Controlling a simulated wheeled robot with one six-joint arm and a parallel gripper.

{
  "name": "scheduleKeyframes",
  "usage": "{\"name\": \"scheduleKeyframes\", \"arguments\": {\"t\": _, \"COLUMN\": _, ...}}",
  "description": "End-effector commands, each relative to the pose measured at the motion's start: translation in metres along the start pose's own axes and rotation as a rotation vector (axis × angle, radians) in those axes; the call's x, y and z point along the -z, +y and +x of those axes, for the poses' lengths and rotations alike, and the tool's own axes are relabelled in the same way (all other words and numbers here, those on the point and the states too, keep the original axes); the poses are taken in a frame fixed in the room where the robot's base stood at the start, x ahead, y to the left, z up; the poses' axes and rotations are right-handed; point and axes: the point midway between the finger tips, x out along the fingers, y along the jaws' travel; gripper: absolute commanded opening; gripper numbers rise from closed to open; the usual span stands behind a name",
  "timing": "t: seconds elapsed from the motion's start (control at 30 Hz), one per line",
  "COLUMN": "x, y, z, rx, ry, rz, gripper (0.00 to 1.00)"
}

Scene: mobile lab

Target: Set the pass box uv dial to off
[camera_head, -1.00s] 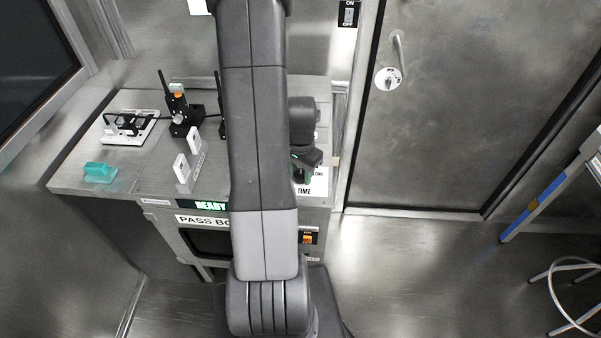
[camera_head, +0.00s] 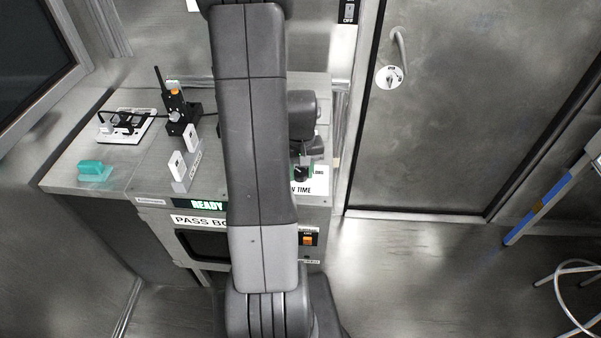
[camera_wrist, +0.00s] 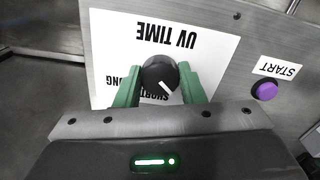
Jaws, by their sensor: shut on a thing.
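The UV dial (camera_wrist: 160,76) is a black round knob with a white pointer line, in the wrist view. It sits on a white plate (camera_wrist: 112,40) marked "UV TIME", with "SHORT" and "LONG" partly visible; an off mark is not visible. My gripper (camera_wrist: 160,84) has its green fingers on either side of the knob, shut on it. The pointer line slants down and right in the wrist view.
A purple START button (camera_wrist: 265,91) is right of the plate in the wrist view. In the head view, a teal block (camera_head: 95,171), a black device with an orange knob (camera_head: 178,110) and white switches (camera_head: 178,165) stand left of my arm. A closed door (camera_head: 450,130) is at right.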

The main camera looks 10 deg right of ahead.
Motion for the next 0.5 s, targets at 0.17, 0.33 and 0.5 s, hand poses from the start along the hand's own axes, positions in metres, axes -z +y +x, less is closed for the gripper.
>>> {"name": "scheduleKeyframes", "arguments": {"t": 0.17, "x": 0.0007, "y": 0.0003, "z": 0.0, "rx": -0.001, "ry": 0.003, "rz": -0.102, "gripper": 0.13}}
{"name": "scheduleKeyframes", "arguments": {"t": 0.33, "x": 0.0008, "y": 0.0004, "z": -0.0004, "rx": -0.001, "ry": 0.003, "rz": -0.166, "gripper": 0.13}}
{"name": "scheduleKeyframes", "arguments": {"t": 0.5, "x": 0.0008, "y": 0.0004, "z": -0.0006, "rx": -0.001, "ry": 0.003, "rz": -0.199, "gripper": 0.13}}
